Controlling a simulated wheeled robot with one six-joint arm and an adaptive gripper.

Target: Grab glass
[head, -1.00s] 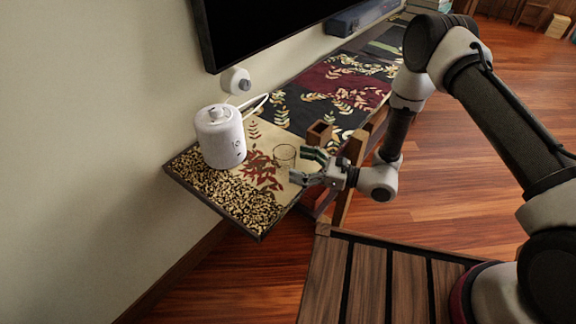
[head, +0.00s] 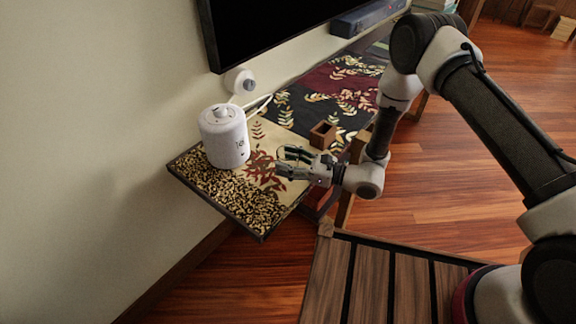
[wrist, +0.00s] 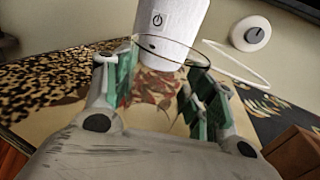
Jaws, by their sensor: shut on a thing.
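The glass (wrist: 160,85) is clear and hard to make out. In the wrist view its thin dark rim shows between the two green-padded fingers, in front of the white appliance. In the head view the glass (head: 281,159) shows only faintly, at the fingers. My gripper (head: 284,163) reaches in from the right, low over the table's patterned cloth, and is shut on the glass. The fingers (wrist: 157,90) stand on either side of it in the wrist view. The base of the glass is hard to see, so I cannot tell whether it touches the table.
A white round appliance (head: 224,136) stands just left of the glass. A small open brown wooden box (head: 322,135) stands close behind my gripper. The narrow table (head: 226,203) runs along the wall under a black screen (head: 275,30). A white wall fixture (head: 239,81) has a cable.

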